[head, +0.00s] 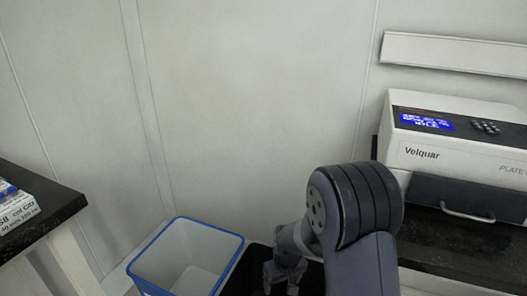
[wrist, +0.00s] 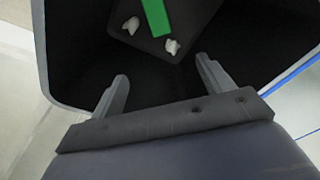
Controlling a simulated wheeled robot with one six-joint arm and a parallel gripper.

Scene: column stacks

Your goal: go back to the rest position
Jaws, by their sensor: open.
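My gripper (head: 282,278) hangs low in the head view, pointing down over a dark bin to the right of a blue-rimmed bin. In the wrist view my gripper (wrist: 163,80) has its two fingers spread apart with nothing between them. Beyond the fingertips is the black inside of the dark bin (wrist: 75,103). A dark flat piece with a green strip (wrist: 156,16) and two small whitish bits lies in it, apart from the fingers; I cannot tell what it is.
The white bin with a blue rim (head: 190,222) stands left of the dark bin. A Velquar instrument (head: 450,140) sits on a dark counter (head: 440,245) at right, close to my arm. Another dark bench (head: 50,212) with a labelled box (head: 15,210) is at left.

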